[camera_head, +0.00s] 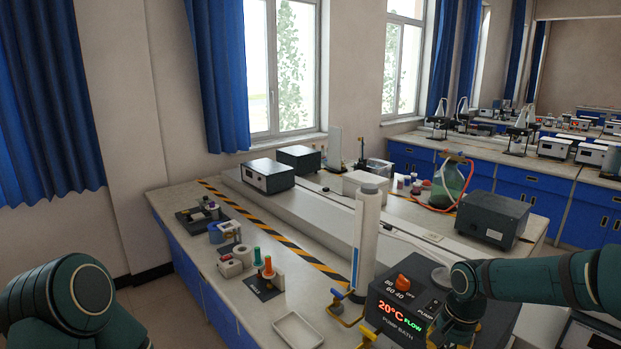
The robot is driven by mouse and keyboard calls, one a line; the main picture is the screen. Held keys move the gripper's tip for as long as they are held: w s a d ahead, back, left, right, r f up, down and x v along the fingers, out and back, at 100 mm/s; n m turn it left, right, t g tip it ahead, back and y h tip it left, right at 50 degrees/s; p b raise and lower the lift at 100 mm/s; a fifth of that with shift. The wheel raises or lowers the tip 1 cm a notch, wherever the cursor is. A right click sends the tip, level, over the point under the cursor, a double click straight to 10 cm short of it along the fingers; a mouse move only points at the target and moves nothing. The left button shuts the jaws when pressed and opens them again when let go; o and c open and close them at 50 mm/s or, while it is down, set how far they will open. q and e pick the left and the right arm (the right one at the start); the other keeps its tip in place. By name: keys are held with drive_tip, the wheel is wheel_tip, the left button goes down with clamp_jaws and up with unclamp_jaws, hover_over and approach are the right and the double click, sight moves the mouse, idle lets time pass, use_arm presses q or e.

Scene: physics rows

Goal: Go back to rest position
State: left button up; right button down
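My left arm (62,300) shows at the bottom left corner as dark green rounded links; its gripper is out of the picture. My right arm (540,278) comes in from the right edge and bends down at a joint beside the pump bath (398,308). Its lower part runs off the bottom edge, and no fingers show. The pump bath is a dark box with an orange knob and a lit display reading 20°C and FLOW. My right arm overlaps the box's right side in the picture; I cannot tell whether they touch.
The lab bench (225,283) carries a white cylinder column (366,240), a white tray (298,330), small parts with orange and green pegs (267,266), a grey box (492,220) and a flask (447,186). Floor (150,310) shows between my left arm and the bench.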

drive_tip(key=a+f+n+y+b, duration=0.2)
drive_tip(key=a+f, duration=0.5)
drive_tip(key=f, duration=0.3)
use_arm(q)
wheel_tip(320, 180, down, 9)
drive_tip(key=w+b, duration=0.1)
drive_tip(key=b, duration=0.4)
drive_tip(key=shift+d, duration=0.2)
use_arm(e)
drive_tip(key=s+a+f+n, duration=0.2)
drive_tip(key=s+a+f, duration=0.3)
drive_tip(key=s+f, duration=0.2)
drive_tip(key=s+a+f+n+t, duration=0.1)
drive_tip(key=s+a+f+n, duration=0.1)
drive_tip(key=s+a+f, duration=0.4)
wheel_tip(320, 180, down, 6)
drive_tip(key=shift+s+r+n+t+y, duration=0.1)
drive_tip(key=shift+s+n+t+y, duration=0.2)
drive_tip(key=shift+s, duration=0.5)
drive_tip(key=shift+d, duration=0.15)
